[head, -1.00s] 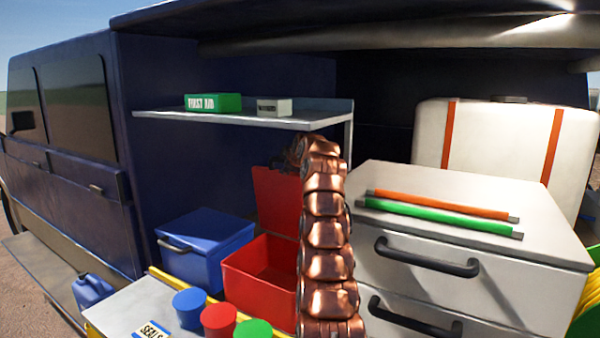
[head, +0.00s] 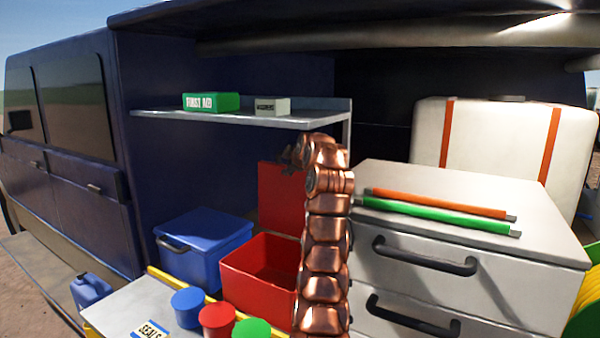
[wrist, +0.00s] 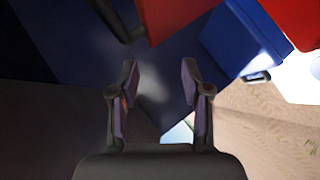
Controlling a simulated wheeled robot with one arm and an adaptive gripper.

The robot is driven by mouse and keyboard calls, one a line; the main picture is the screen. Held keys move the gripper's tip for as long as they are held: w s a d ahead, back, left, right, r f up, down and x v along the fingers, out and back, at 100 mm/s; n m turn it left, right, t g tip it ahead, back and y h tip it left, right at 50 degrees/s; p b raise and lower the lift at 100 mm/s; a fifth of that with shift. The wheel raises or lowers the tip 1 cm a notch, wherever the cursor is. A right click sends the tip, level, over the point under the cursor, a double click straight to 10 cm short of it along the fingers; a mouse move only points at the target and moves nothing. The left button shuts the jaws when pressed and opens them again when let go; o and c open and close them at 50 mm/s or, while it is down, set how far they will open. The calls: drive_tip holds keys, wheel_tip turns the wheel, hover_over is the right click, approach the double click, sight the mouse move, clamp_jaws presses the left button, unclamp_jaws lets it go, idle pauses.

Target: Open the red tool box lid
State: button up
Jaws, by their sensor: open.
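The red tool box (head: 258,284) stands in the van, and its inside shows from above. Its red lid (head: 280,195) stands upright behind the box, raised clear of the opening. My copper arm hides the right side of the box and part of the lid. My gripper (head: 290,155) is above the lid's top edge, under the shelf, small and partly turned away in the head view. In the wrist view my gripper (wrist: 158,85) is open with nothing between the fingers. Red surfaces, perhaps the lid (wrist: 172,15) and box, lie beyond the fingertips there.
A blue box (head: 205,245) stands left of the tool box. A shelf (head: 240,118) with a green first aid box (head: 212,102) hangs above. White drawers (head: 430,250) stand close on the right. Blue, red and green round pieces sit in front.

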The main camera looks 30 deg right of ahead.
drive_tip(key=s+a, duration=0.1)
drive_tip(key=s, duration=0.7)
drive_tip(key=shift+s+a, duration=0.3)
drive_tip(key=shift+a, duration=0.1)
idle(0.5)
idle(0.5)
